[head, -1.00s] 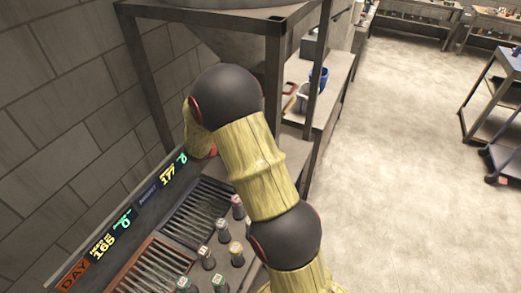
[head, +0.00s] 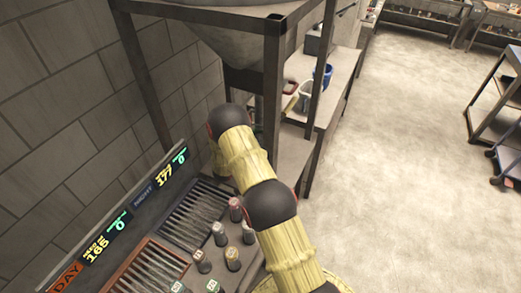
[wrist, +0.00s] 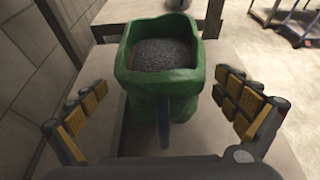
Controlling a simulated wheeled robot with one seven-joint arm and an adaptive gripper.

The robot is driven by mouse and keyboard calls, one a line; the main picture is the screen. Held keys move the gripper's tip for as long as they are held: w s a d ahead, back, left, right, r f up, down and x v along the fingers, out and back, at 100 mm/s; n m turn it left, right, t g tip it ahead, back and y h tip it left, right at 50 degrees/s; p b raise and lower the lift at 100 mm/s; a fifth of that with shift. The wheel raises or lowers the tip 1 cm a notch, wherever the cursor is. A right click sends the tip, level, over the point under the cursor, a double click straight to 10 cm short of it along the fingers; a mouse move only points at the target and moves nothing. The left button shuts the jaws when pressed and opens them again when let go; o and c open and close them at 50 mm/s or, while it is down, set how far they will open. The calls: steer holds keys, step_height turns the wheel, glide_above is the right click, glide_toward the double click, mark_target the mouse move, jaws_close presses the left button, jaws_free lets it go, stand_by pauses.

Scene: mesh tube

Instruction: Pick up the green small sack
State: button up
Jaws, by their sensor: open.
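The green small sack (wrist: 165,88) stands upright in the middle of the wrist view, its open top filled with dark grains. My gripper (wrist: 161,80) is open, with one yellow-padded finger on each side of the sack and a visible gap on both sides. A dark strip on the sack's near face shows low in the wrist view. In the head view only a small green patch (head: 259,112), likely the sack, shows beside my arm's dark joint. My gripper is hidden behind my arm there.
The sack stands on a grey surface (wrist: 88,155) under a metal frame (head: 274,80) with a hopper. A block wall (head: 60,110) is on the left.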

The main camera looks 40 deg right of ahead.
steer(key=r+x, duration=0.1)
steer(key=x, duration=0.5)
steer(key=shift+d+f, duration=0.2)
steer(key=shift+d, duration=0.35)
steer(key=shift+w, duration=0.1)
steer(key=c, duration=0.4)
steer(key=c, duration=1.4)
steer(key=shift+r, duration=0.1)
steer(key=shift+c, duration=0.5)
